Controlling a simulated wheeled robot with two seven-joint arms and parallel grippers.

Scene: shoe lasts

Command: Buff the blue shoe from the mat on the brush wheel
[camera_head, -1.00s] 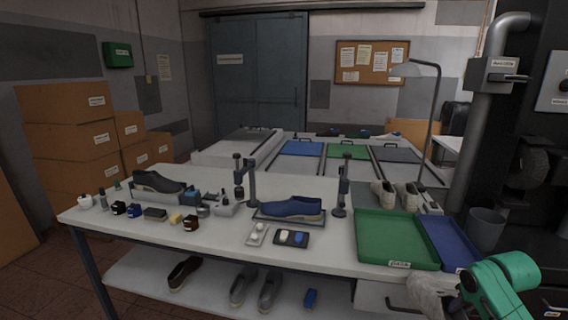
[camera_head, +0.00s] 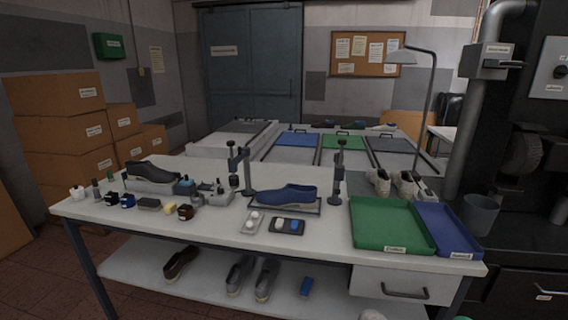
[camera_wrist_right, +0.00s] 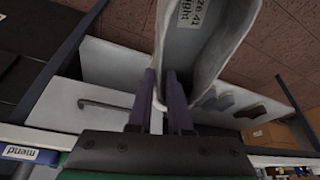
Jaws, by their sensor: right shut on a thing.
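The blue shoe (camera_head: 287,194) lies on a dark flat mat (camera_head: 257,207) in the middle of the bench, between two dark upright stands. My right gripper (camera_wrist_right: 163,88) shows only in its wrist view, shut on a pale grey-white shoe (camera_wrist_right: 192,62) with a size 41 label; its fingers are at the shoe's edge. A sliver of something pale (camera_head: 373,315), probably this shoe, shows at the bottom edge of the head view. The brush wheel (camera_head: 522,153) is on the dark machine at the right. My left gripper is not in view.
A green tray (camera_head: 392,246) and a blue tray (camera_head: 450,238) fill the bench's right end, with pale shoes (camera_head: 379,181) behind them. Small bottles and jars stand at the left. A drawer (camera_head: 400,284) is below the trays. A grey bin (camera_head: 481,214) stands by the machine.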

